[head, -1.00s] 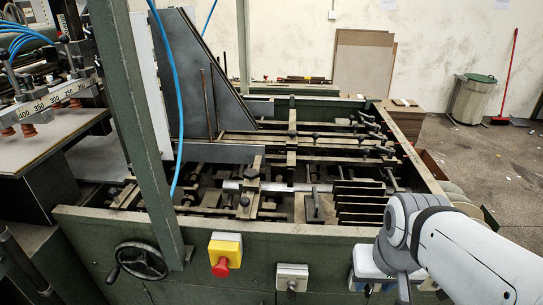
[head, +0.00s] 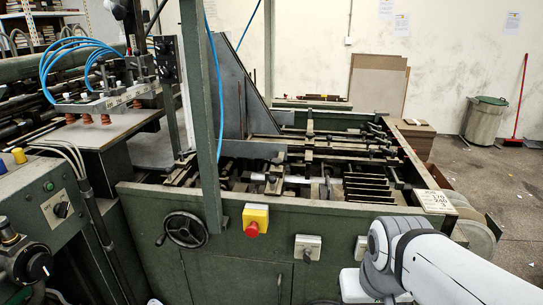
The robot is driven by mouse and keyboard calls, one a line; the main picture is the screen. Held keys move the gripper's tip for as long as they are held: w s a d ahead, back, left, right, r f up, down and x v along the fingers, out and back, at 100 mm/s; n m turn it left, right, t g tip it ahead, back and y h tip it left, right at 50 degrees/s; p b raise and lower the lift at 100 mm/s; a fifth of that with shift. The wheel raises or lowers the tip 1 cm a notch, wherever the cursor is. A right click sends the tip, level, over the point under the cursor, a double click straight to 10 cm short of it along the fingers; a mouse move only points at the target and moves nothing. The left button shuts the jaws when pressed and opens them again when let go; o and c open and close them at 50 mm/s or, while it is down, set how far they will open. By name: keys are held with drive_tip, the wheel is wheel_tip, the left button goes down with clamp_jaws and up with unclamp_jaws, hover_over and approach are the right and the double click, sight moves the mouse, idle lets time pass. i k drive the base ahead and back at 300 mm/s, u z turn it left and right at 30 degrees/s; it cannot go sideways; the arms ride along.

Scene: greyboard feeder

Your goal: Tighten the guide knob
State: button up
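The green feeder (head: 330,215) stands in the middle of the head view, with rails, bars and several small dark knobs and clamps inside its frame. Several black knobs or handles (head: 376,133) sit at the back right of the bed. I cannot tell which of them is the guide knob, or whether it is loose. My white and grey arm shows at the lower right, in front of the feeder's right end. My gripper is not in view.
The front panel carries a black handwheel (head: 185,230), a red emergency button on a yellow box (head: 255,220) and a grey switch box (head: 307,248). A green upright post (head: 202,110) and blue hose (head: 218,80) partly block the bed. Open floor (head: 500,185) lies to the right.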

sight(277, 162)
drive_tip(key=u, duration=0.1)
drive_tip(key=i, duration=1)
drive_tip(key=u, duration=0.05)
